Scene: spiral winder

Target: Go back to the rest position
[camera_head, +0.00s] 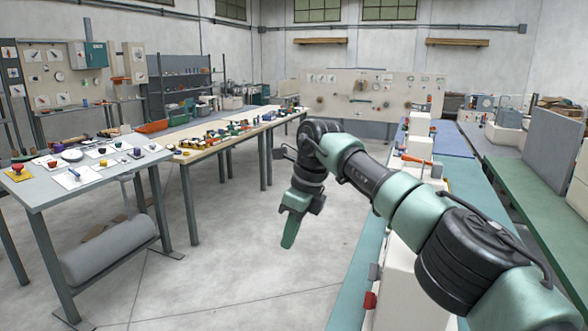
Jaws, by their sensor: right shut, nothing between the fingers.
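My right arm comes in from the lower right in the head view. It reaches up to the middle and bends down at the wrist. My right gripper (289,234) hangs with its fingers pointing down above the open floor. The fingers are together with nothing between them, and they touch no table. My left gripper and left arm are not in view.
A grey table (62,194) with small items on white sheets stands at the left. A wooden-topped table (190,158) with coloured parts stands behind it. A green bench (545,185) runs along the right. The concrete floor (220,275) between is clear.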

